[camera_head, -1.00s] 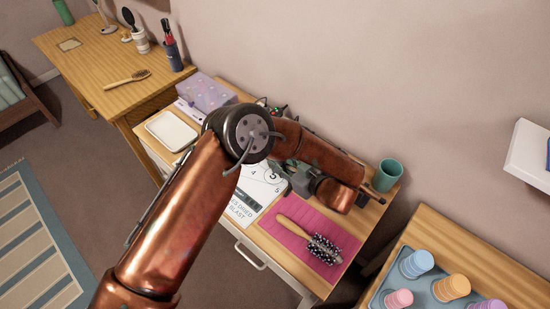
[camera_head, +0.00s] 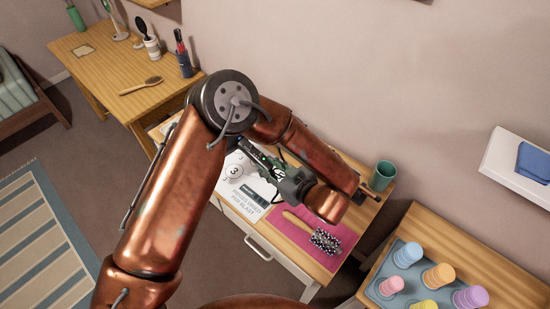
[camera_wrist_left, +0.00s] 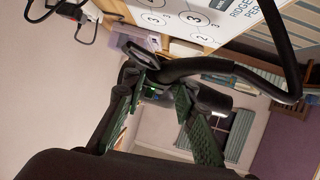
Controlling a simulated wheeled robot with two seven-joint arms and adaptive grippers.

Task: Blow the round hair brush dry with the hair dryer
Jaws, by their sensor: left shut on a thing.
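The round hair brush (camera_head: 325,241) lies on the pink mat (camera_head: 345,236), its wooden handle to the upper left and its dark speckled bristle head to the lower right. My left gripper (camera_head: 262,158) is above the table, up and left of the brush, apart from it. It is shut on the dark hair dryer, which the arm and gripper largely hide in the head view. In the left wrist view the dryer (camera_wrist_left: 212,98) sits between the green fingers of the gripper (camera_wrist_left: 165,92), with a thick black cord curving off to the right. My right gripper is not in view.
A white card (camera_head: 250,195) with numbered circles lies left of the mat. A teal cup (camera_head: 382,176) stands at the table's back right corner. A tray of coloured pots (camera_head: 407,255) is on the right table. A wooden desk (camera_head: 95,60) stands at the back left.

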